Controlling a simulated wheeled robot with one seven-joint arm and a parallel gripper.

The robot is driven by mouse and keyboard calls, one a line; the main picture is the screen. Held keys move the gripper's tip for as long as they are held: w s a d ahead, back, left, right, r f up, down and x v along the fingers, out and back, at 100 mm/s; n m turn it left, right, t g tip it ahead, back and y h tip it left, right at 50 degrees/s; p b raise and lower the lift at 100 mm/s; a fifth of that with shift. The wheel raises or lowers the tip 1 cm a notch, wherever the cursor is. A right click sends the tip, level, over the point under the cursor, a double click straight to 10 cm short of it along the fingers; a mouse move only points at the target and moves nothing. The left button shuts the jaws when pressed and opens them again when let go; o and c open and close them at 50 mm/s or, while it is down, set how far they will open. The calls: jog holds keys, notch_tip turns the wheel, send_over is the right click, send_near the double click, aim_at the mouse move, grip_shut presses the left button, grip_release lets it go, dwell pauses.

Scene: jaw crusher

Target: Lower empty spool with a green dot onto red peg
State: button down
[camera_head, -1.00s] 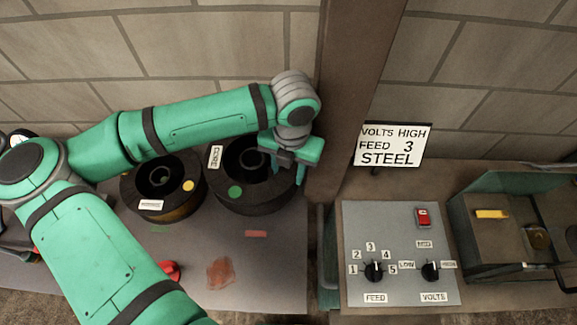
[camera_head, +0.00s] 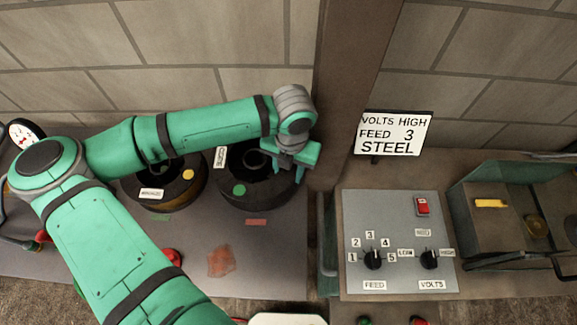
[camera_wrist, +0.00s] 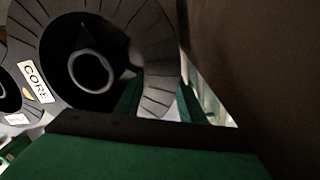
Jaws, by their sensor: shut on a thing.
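The black spool with a green dot (camera_head: 239,190) stands on the grey bench beside the pillar, and its hub looks hollow. A white CORE label is on its upper left; in the wrist view the same label (camera_wrist: 36,82) shows on the spool's face (camera_wrist: 150,45). My gripper (camera_head: 288,172) is at the spool's right edge, pointing down, shut on its rim; in the wrist view the rim lies between the two green fingers. A red rounded thing (camera_head: 173,257) is partly hidden behind my arm; I cannot tell whether it is the red peg.
A second black spool with a yellow dot (camera_head: 188,174) stands close at the left. A brown pillar (camera_head: 345,100) rises just right of my gripper. A control panel (camera_head: 400,215) is farther right. Red (camera_head: 256,222) and green strips and a rusty stain mark the bench front.

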jog(key=shift+f, duration=2.25)
jog(key=c, duration=1.1)
grip_release()
notch_tip(320, 180, up, 11)
jog(key=shift+d+f, duration=0.15)
